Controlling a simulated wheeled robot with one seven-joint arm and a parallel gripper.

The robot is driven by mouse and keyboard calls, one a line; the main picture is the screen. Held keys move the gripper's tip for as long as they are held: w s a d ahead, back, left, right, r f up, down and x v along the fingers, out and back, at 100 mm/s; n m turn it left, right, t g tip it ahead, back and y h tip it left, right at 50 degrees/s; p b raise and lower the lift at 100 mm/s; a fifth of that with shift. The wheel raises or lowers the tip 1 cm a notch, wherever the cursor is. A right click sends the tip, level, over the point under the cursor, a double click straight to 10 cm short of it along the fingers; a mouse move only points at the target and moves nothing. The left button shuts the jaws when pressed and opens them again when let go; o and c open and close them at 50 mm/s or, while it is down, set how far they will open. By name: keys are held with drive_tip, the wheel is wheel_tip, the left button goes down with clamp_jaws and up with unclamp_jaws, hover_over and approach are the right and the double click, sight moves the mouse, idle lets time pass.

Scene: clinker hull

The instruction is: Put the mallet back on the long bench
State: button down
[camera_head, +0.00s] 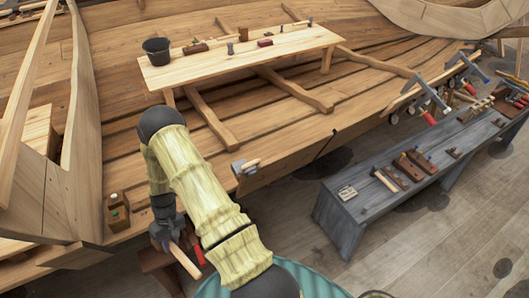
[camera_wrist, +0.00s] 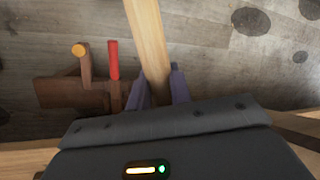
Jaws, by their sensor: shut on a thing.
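My gripper (camera_head: 172,241) hangs low at the left in the head view, beside the hull. It is shut on a pale wooden handle (camera_head: 186,263), taken as the mallet's; its head is not clear in either view. In the wrist view the handle (camera_wrist: 148,40) rises between the two fingers of my gripper (camera_wrist: 160,88) and leaves the top edge. The long grey-blue bench (camera_head: 345,217) stands at the right, well away from my gripper, with several tools on top. A light wooden table (camera_head: 185,72) stands inside the hull, so which one is the long bench is not certain.
A low brown stand (camera_wrist: 60,92) lies below my gripper, with a red-handled tool (camera_wrist: 114,60) and an orange-ended tool (camera_wrist: 82,62) at it. The hull planks (camera_head: 290,150) lie between my arm and the table. Open floor (camera_head: 400,245) borders the grey bench.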

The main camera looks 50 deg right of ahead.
wheel_tip(320, 180, down, 7)
drive_tip(key=s, duration=0.2)
drive_tip(key=shift+s+f, duration=0.2)
drive_tip(key=shift+s, duration=0.2)
drive_tip(key=shift+a, duration=0.15)
